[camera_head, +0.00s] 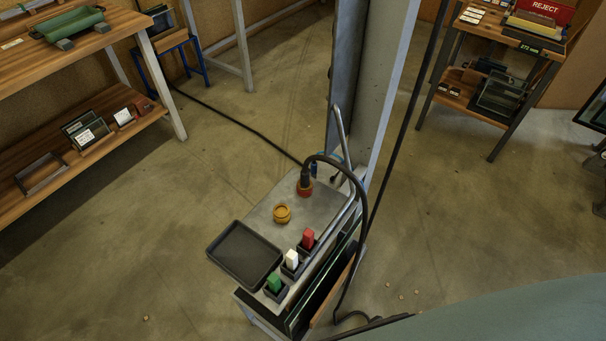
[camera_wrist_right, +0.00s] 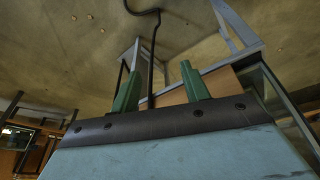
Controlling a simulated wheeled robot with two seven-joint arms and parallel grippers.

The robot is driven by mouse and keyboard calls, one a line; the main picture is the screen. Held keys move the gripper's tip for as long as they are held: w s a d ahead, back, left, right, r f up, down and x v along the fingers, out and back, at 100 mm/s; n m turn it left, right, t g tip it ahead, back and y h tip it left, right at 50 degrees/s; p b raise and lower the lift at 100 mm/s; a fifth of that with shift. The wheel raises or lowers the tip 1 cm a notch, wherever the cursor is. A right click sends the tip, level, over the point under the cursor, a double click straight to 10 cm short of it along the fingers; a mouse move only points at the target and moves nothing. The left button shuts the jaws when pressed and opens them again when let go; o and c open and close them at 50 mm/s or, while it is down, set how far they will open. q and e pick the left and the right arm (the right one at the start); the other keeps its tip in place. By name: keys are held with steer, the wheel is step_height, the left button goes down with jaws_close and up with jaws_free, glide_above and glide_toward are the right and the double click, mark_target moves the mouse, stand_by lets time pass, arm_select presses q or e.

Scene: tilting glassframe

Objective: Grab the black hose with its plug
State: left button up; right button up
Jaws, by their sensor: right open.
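The black hose (camera_head: 352,179) arches up from the top of a small grey cart and hangs down over its right side to the floor. Its plug (camera_head: 305,179) stands upright in a red-orange ring (camera_head: 304,190) on the cart top. In the right wrist view, a dark hose or cable (camera_wrist_right: 152,55) runs down from the floor behind the gap between my fingers. My right gripper (camera_wrist_right: 160,76) is open, its two green fingers apart with nothing held between them. It is not visible in the head view. My left gripper is in neither view.
A grey post (camera_head: 380,90) rises behind. Wooden shelves (camera_head: 80,150) stand left; floor at right is mostly clear.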

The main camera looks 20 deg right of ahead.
steer(key=w+a+r+t+y, duration=0.1)
steer(key=w+r+t, duration=0.1)
steer(key=w+r, duration=0.55)
steer(key=w+a+r+t, duration=0.15)
steer(key=w+r, duration=0.25)
steer(key=r, duration=0.6)
steer(key=w+a+r+t+y, duration=0.1)
steer(key=w+a+r+t, duration=0.1)
steer(key=w+r, duration=0.55)
steer(key=n+t+y, duration=0.2)
steer(key=t, duration=0.2)
glide_toward(308, 180)
steer(key=x, duration=0.6)
steer(key=shift+w+a+r+b, duration=0.1)
steer(key=shift+w+r+b, duration=0.05)
steer(key=shift+r+b, duration=0.15)
steer(key=b+x, duration=0.1)
steer(key=x, duration=0.4)
steer(key=shift+f, duration=0.2)
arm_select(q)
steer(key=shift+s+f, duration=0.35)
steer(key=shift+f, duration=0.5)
arm_select(e)
jaws_close()
